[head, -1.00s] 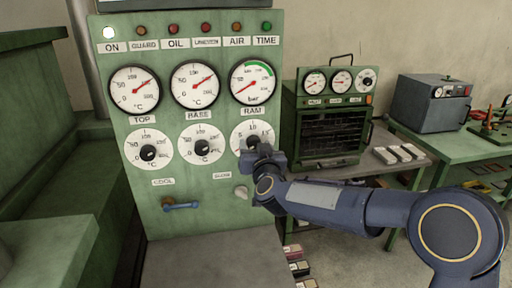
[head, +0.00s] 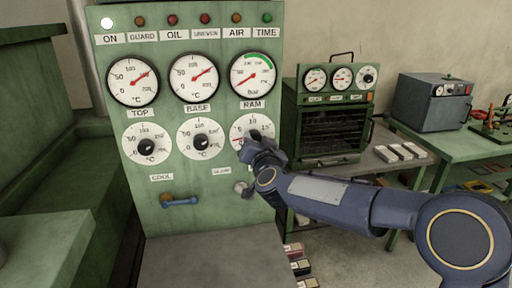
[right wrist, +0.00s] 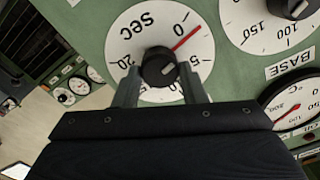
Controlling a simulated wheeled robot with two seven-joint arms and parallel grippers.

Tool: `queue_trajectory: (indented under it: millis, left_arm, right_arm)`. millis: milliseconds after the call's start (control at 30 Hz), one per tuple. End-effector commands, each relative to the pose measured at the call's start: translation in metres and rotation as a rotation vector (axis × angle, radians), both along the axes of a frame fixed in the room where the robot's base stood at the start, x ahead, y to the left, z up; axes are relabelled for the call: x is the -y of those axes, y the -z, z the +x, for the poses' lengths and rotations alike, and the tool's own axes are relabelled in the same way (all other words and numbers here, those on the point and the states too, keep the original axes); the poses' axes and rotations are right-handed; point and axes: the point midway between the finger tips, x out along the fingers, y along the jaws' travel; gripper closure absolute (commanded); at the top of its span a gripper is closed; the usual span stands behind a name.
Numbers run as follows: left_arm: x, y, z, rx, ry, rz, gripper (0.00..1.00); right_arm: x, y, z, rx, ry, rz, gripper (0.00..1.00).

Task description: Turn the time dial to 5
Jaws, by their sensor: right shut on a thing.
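The time dial (right wrist: 133,40) is a white round face marked SEC, at the right of the lower dial row in the head view (head: 240,132). Its black knob (right wrist: 160,67) sits at the middle of the face. My right gripper (right wrist: 158,78) is shut on this knob, one finger on each side. A red line runs out from the knob between 0 and 5 on the face. A small light mark shows on the knob's lower right side in the wrist view; its exact reading is unclear. In the head view my gripper hides part of the dial. My left gripper is out of view.
Two similar dials with black knobs, under TOP (head: 147,147) and BASE (head: 200,142), stand left of the time dial. Gauges and lamps are above. A pale knob (head: 240,187) and a blue handle (head: 180,201) jut out below. An oven (head: 330,130) stands to the right.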

Motion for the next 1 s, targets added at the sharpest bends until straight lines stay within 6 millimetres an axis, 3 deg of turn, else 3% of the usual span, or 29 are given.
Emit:
queue_trajectory:
  millis: [100,600,1000]
  left_arm:
    - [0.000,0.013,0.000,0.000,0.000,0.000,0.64]
    - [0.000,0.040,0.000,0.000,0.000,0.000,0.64]
    - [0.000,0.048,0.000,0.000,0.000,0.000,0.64]
  right_arm:
    - [0.000,0.004,0.000,-0.021,0.001,0.111,0.85]
    - [0.001,0.004,0.000,-0.108,-0.001,0.534,0.85]
    - [0.001,0.002,0.000,-0.141,0.000,0.703,0.85]
